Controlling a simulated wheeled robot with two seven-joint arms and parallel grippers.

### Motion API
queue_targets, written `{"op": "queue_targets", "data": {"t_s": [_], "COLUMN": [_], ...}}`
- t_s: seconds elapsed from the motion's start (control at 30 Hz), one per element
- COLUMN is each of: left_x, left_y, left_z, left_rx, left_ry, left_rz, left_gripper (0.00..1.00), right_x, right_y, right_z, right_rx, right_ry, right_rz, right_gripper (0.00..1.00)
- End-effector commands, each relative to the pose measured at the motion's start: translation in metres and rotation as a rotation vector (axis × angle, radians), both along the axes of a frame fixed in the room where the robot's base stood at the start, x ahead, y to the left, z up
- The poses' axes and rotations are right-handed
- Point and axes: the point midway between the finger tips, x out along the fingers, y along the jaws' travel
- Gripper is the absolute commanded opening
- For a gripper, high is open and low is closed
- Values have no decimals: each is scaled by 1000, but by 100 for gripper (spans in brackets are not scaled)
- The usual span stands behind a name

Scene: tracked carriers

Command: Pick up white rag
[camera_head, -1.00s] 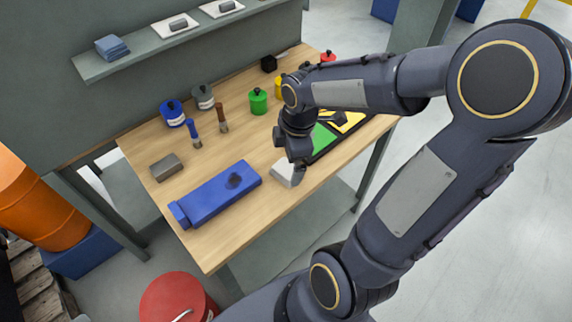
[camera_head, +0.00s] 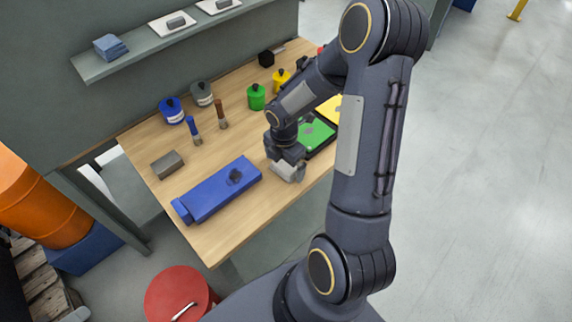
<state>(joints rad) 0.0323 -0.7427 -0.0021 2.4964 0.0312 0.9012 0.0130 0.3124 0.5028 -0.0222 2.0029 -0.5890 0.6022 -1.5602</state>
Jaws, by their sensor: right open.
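The white rag (camera_head: 288,175) is a small, pale folded block on the wooden workbench (camera_head: 228,230), near its front edge and right of the blue tool body. My right gripper (camera_head: 285,163) is pointed down at the rag, with its open fingers close around or just over it. The gripper hides part of the rag, and I cannot tell whether the fingers touch it. My left gripper is not in view.
A blue box-like unit (camera_head: 218,190) and a grey block (camera_head: 167,164) lie to the left. A tray with a green panel (camera_head: 315,135) and a yellow panel is behind the gripper. Blue, grey, green and yellow pots and two brushes stand farther back.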

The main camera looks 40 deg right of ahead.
Motion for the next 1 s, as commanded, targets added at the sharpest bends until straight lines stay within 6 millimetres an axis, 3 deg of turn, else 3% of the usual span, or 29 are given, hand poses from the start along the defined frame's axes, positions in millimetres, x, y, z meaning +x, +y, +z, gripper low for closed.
{"op": "queue_targets", "data": {"t_s": [0.27,0.6,1.0], "left_x": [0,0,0], "left_y": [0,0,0], "left_z": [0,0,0], "left_rx": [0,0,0], "left_ry": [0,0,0], "left_rz": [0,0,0], "left_gripper": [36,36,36], "right_x": [0,0,1], "right_y": [0,0,0], "right_z": [-2,-2,6], "right_rx": [0,0,-1], "right_ry": [-2,-2,-3], "right_rz": [0,0,-2], "right_gripper": [97,53,52]}}
